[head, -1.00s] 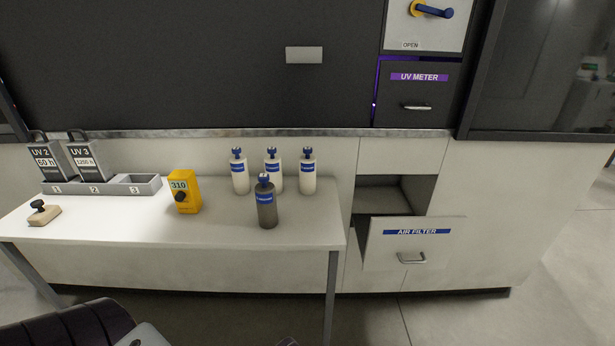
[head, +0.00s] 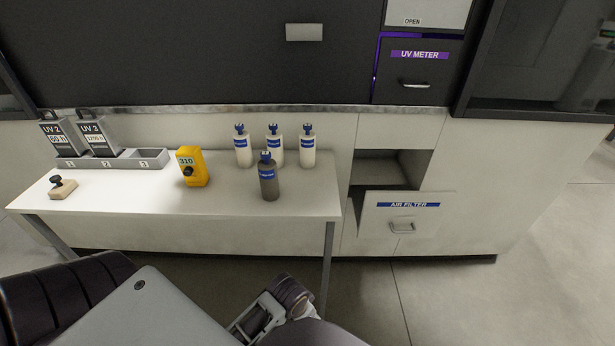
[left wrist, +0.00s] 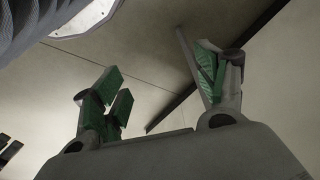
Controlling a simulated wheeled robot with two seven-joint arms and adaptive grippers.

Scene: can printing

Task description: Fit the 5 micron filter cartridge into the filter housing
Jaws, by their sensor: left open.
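No part in view is clearly marked as the 5 micron cartridge. Several bottle-shaped pieces with blue caps and blue labels stand upright on the table: cream ones (head: 276,150) in a row and a dark grey one (head: 268,183) in front. Their labels are too small to read. An opened front marked AIR FILTER (head: 402,222) is on the cabinet; I cannot tell whether the filter housing is inside. My left gripper (left wrist: 165,88) is open and empty above the floor in the left wrist view. My right gripper is not clearly seen.
The white table (head: 120,212) also holds a yellow 310 meter (head: 193,168), a stamp-like block (head: 62,187) and a grey numbered rack (head: 150,159) with UV 2 and UV 3 units. Slot 3 is empty. A UV METER drawer (head: 413,73) is shut. Floor is clear at right.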

